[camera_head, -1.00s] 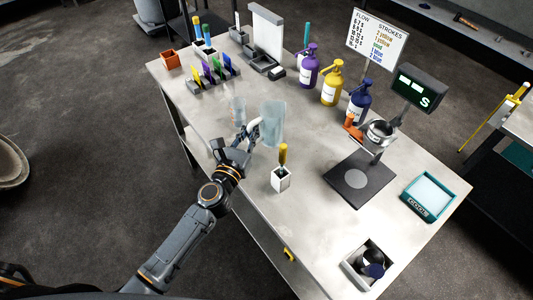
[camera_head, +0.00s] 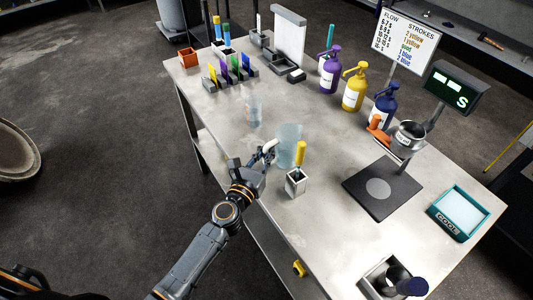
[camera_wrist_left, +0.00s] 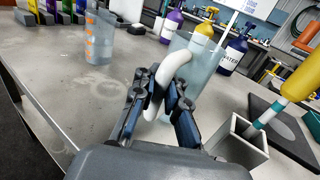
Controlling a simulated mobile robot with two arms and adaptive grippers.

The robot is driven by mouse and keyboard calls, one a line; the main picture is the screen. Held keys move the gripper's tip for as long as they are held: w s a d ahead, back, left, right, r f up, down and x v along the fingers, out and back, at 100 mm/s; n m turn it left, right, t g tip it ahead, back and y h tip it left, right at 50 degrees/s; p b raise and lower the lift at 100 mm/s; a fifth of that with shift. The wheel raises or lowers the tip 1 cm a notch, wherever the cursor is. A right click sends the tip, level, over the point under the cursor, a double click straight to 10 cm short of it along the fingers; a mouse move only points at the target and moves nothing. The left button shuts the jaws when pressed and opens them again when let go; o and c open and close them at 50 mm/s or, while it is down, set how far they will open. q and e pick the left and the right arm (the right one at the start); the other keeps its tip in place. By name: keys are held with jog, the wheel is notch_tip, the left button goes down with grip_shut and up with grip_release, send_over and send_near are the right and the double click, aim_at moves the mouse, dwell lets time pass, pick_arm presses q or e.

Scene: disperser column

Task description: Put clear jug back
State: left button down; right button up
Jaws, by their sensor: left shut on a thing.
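The clear jug (camera_head: 289,143) is a tall bluish see-through vessel with a thick white handle (camera_head: 268,149). It stands upright near the front edge of the table, just behind the small white holder with the yellow-handled tool. My left gripper (camera_head: 262,158) is shut on the handle, at the jug's left side. In the left wrist view the fingers (camera_wrist_left: 158,98) close around the white handle, with the jug (camera_wrist_left: 203,72) behind them. The fingers partly hide its lower part, and I cannot tell whether its base touches the table. My right gripper is not in view.
A clear beaker with orange marks (camera_head: 254,111) stands behind and left. The white holder (camera_head: 296,184) is close in front of the jug.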

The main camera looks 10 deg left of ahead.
pick_arm(q)
jog(key=shift+f, duration=0.1)
jog(key=c, duration=1.4)
grip_release()
jog(key=shift+r, duration=0.35)
jog(key=shift+b+v, duration=1.2)
jog(key=shift+v, duration=4.9)
jog(key=shift+f, duration=0.25)
